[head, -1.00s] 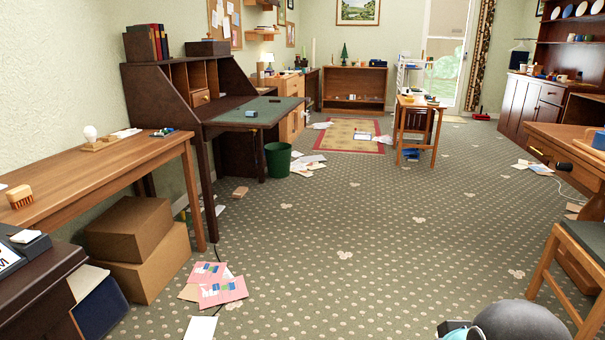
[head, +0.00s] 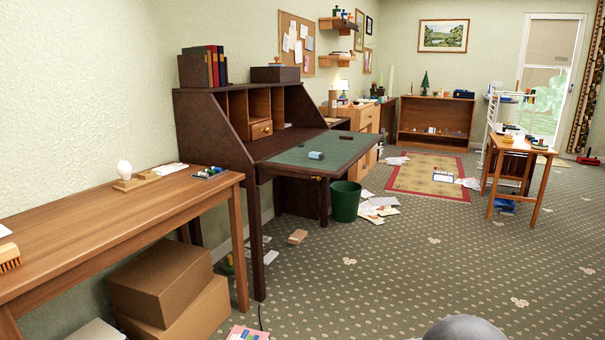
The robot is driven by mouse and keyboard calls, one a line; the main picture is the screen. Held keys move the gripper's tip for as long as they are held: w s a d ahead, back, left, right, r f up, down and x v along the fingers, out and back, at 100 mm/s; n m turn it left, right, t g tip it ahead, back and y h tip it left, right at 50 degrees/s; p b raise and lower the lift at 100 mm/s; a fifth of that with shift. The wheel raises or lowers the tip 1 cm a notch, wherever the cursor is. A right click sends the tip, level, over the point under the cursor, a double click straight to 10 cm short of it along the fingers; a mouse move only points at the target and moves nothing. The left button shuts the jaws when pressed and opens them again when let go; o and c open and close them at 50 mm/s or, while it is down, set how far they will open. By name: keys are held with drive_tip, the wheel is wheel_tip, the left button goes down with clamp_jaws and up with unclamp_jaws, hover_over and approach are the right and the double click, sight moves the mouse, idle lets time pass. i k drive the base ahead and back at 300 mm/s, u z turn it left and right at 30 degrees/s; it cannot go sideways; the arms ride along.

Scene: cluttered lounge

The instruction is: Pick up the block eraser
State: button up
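A small block with a blue part and a paler end (head: 316,155) lies on the green top of the open writing desk (head: 285,160). It looks like the block eraser, but it is too small to be sure. Nothing touches it. A grey rounded part of my arm shows at the bottom edge of the head view. My gripper is not in view.
A long wooden table (head: 110,225) stands at the left with cardboard boxes (head: 165,280) under it. A green bin (head: 345,201) and scattered papers (head: 378,207) are by the desk. A small brown block (head: 298,237) lies on the carpet. Patterned carpet to the right is mostly clear.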

sight(316, 156)
drive_tip(key=z, duration=0.25)
drive_tip(key=i, duration=1.75)
drive_tip(key=u, duration=0.1)
